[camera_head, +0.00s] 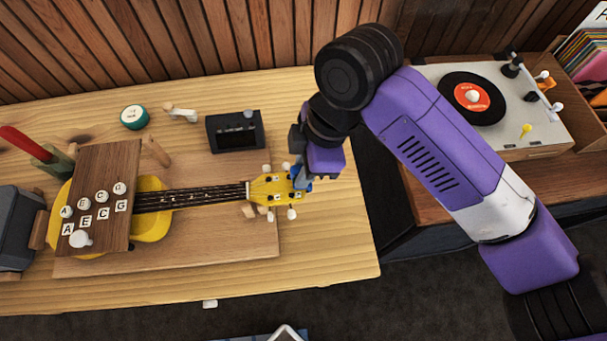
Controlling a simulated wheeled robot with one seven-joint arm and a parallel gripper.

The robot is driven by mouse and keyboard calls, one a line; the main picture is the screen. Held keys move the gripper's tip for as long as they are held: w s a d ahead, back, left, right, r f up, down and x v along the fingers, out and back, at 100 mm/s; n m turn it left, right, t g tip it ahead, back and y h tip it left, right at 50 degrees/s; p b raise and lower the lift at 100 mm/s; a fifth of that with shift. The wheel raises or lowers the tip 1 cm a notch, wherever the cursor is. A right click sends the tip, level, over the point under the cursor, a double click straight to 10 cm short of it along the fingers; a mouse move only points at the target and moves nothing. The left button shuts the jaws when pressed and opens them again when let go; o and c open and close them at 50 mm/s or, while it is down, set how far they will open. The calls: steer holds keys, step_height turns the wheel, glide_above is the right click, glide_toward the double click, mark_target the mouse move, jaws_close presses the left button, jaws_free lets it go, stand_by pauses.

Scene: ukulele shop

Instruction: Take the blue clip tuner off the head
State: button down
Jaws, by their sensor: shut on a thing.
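A yellow ukulele lies flat on a wooden board, with its head (270,188) pointing right and white tuning pegs on both sides. A blue clip tuner (301,179) is at the right end of the head, partly hidden by my gripper. My gripper (300,172) reaches down from the upper right and is shut on the blue tuner. The fingertips are small and mostly covered by the purple wrist. I cannot tell whether the tuner still touches the head.
A black box (235,131) stands behind the neck. A wooden panel with lettered buttons (101,190) covers the ukulele's body. A teal round tin (134,117) is at the back. A record player (494,105) stands on the right. The table's front right corner is clear.

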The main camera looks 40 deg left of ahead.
steer(key=shift+w+d, duration=0.3)
steer(key=shift+w, duration=0.05)
stand_by(0.3)
steer(key=shift+w+d, duration=0.2)
steer(key=shift+w, duration=0.05)
steer(key=shift+w+d, duration=0.5)
steer(key=shift+w, duration=0.1)
stand_by(0.4)
steer(key=shift+w+d, duration=0.25)
steer(key=shift+w, duration=0.05)
steer(key=shift+w+d, duration=0.25)
steer(key=shift+r, duration=0.1)
stand_by(0.4)
steer(key=shift+r+p, duration=0.35)
steer(key=shift+p, duration=0.05)
step_height(320, 180, up, 7)
steer(key=p, duration=0.6)
stand_by(1.9)
